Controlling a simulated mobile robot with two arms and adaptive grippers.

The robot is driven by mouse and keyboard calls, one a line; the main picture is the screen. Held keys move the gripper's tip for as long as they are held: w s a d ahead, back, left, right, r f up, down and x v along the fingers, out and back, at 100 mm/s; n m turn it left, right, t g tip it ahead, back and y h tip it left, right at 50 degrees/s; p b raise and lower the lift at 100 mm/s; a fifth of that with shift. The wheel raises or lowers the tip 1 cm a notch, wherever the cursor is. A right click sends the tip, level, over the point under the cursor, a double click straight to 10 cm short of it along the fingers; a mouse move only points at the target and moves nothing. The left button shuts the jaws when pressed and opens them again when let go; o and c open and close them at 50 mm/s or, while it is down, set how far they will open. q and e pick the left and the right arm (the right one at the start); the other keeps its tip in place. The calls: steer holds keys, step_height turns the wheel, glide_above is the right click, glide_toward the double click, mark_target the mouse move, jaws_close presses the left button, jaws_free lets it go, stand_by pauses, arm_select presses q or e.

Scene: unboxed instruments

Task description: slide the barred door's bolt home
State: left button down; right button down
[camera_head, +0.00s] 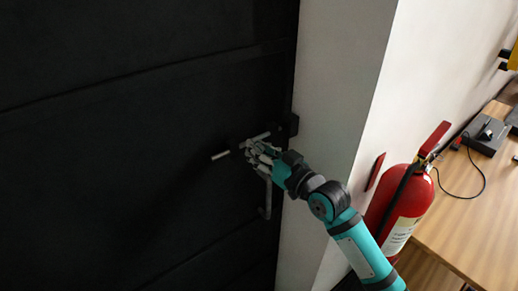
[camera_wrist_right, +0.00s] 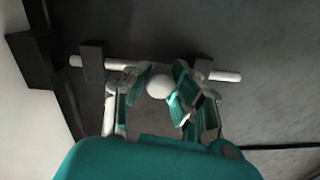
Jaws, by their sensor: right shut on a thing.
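The bolt is a pale metal rod (camera_head: 221,155) lying across the dark door (camera_head: 120,130). In the right wrist view the rod (camera_wrist_right: 232,76) runs through dark guide brackets (camera_wrist_right: 92,62), and its round white knob (camera_wrist_right: 159,87) sits between the finger pads. My right gripper (camera_head: 258,150) is shut on the knob; it also shows in the wrist view (camera_wrist_right: 158,95). The dark keeper block (camera_head: 291,124) is at the door's right edge. In the wrist view the keeper (camera_wrist_right: 35,62) is at left, with a small gap to the rod's tip. My left gripper is out of view.
A grey handle (camera_head: 267,200) hangs below the bolt. The white wall (camera_head: 335,70) stands right of the door. A red fire extinguisher (camera_head: 400,205) stands beside my right forearm. A wooden desk (camera_head: 470,225) with a cabled device (camera_head: 487,135) is farther right.

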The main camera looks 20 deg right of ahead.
mark_target(266, 136)
steer(key=shift+d, duration=0.1)
steer(key=d, duration=0.1)
steer(key=w+d+b, duration=0.1)
steer(key=d+b, duration=0.1)
steer(key=d, duration=0.1)
steer(key=shift+w+r, duration=0.1)
steer(key=shift+w, duration=0.15)
steer(key=c, duration=1.6)
jaws_free()
steer(key=o, duration=0.6)
steer(key=shift+w+d, duration=0.15)
steer(key=shift+d, duration=0.2)
steer(key=shift+c, duration=0.2)
steer(key=shift+a, duration=0.1)
